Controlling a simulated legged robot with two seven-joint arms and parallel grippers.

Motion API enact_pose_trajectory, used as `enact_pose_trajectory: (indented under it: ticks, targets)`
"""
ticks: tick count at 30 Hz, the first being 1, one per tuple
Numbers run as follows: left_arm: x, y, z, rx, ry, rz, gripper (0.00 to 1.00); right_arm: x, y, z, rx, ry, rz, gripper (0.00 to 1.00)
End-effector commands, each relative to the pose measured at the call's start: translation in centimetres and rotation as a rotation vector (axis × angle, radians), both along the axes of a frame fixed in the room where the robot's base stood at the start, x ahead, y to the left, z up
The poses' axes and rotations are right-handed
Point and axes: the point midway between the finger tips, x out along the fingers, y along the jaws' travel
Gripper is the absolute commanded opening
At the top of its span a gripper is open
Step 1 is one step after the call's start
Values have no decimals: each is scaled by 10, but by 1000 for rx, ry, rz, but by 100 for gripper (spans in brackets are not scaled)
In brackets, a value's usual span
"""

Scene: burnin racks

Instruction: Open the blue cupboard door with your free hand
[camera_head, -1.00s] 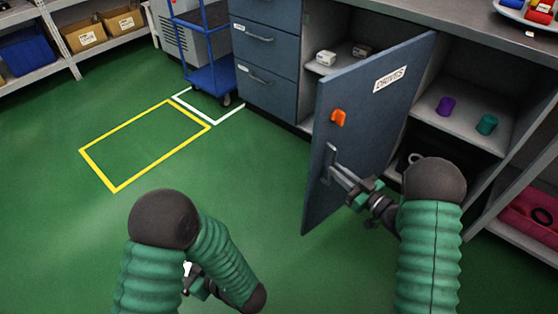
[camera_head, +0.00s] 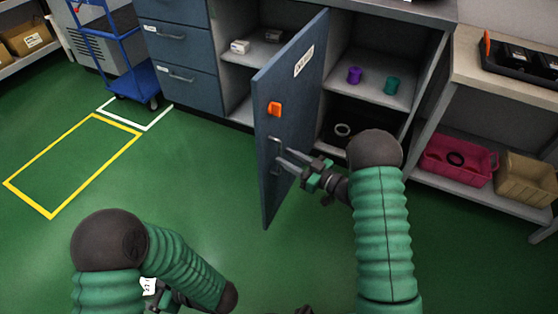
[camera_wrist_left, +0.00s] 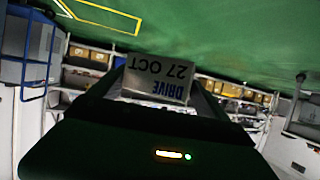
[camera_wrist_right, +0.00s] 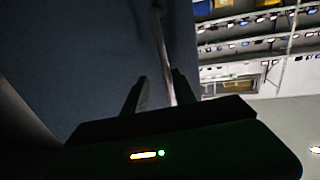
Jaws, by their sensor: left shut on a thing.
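The blue cupboard door (camera_head: 292,120) stands open, swung out from the cupboard. It carries a white label, an orange latch (camera_head: 274,109) and a metal handle (camera_head: 276,155). My right gripper (camera_head: 284,160) is at the handle, its fingers apart on either side of the bar. In the right wrist view the handle bar (camera_wrist_right: 164,60) runs between the two fingers, with a gap visible. My left gripper (camera_head: 160,294) is low at the front, partly hidden by my arm. It is shut on a drive with a "DRIVE 27 OCT" label (camera_wrist_left: 160,82).
Inside the cupboard are small white boxes (camera_head: 240,47), a purple spool (camera_head: 354,75), a teal spool (camera_head: 391,84) and a ring (camera_head: 343,130). A bench with a pink bin (camera_head: 455,160) stands right. A blue trolley (camera_head: 128,78) stands left. The green floor before the door is clear.

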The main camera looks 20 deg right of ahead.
Motion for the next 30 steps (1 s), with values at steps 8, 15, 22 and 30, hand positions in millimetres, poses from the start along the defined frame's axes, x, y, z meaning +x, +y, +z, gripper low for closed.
enact_pose_trajectory:
  ticks: [8,15,22,30]
  targets:
    - [0,1,1,-1,-2,0,48,1,0,3,0,-8,-6,32]
    - [0,1,0,-1,-2,0,48,0,1,2,3,-7,-2,32]
    - [0,0,1,-1,-2,0,48,0,2,2,4,-5,1,32]
    - [0,1,20,-1,-2,0,48,-38,-20,5,4,0,-4,32]
